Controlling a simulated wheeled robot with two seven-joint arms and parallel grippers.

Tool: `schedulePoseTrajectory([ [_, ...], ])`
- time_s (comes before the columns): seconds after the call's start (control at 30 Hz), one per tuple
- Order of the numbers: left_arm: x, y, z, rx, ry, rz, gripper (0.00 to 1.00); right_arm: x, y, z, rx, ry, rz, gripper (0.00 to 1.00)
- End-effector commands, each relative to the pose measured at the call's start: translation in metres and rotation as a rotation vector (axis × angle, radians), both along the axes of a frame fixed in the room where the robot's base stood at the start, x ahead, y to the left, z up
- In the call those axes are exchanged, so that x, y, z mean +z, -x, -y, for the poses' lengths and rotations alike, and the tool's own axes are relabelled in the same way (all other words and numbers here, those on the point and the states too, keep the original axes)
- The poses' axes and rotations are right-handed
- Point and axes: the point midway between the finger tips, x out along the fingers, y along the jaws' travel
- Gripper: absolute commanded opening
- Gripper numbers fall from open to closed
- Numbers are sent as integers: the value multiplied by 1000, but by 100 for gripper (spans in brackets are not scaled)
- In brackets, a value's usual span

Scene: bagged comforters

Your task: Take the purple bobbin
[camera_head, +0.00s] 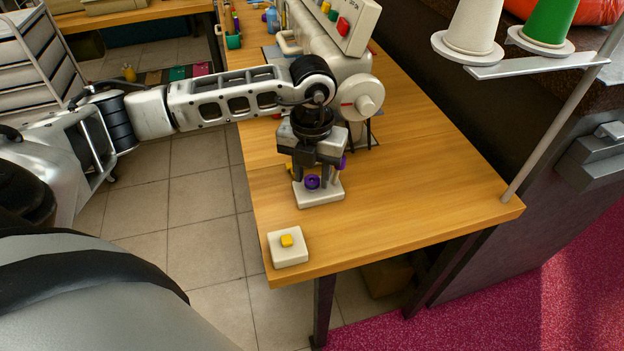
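A purple bobbin (312,183) sits low at a small white holder (320,197) on the wooden table. My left gripper (312,178) points straight down over this holder. Its two dark fingers are apart, one on each side of the purple bobbin in this view, and I see no clear contact with it. A second purple piece (343,163) shows just right of the gripper. A yellow piece (289,168) is partly hidden behind the left finger. The gripper hides much of the holder's upper part. My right gripper is not in view.
A white block with a yellow top (288,249) lies at the table's front left corner. A white sewing machine (352,75) stands behind the gripper. Thread cones (474,28) stand on a metal rack at upper right. The table (430,205) is clear on the right.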

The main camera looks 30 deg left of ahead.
Motion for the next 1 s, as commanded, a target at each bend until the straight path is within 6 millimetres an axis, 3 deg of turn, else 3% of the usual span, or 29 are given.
schedulePoseTrajectory([
  [0.03, 0, 0, 0, 0, 0, 0, 22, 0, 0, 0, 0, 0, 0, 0],
  [0.1, 0, 0, 0, 0, 0, 0, 5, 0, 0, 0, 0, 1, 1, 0],
  [0.57, 9, -1, 0, 1, -1, 2, 5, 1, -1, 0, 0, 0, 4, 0],
  [0.73, 34, -1, 0, 0, 0, 5, 5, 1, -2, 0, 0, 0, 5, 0],
  [1.0, 94, 52, 8, -4, -2, 7, 5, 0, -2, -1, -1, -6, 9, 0],
])
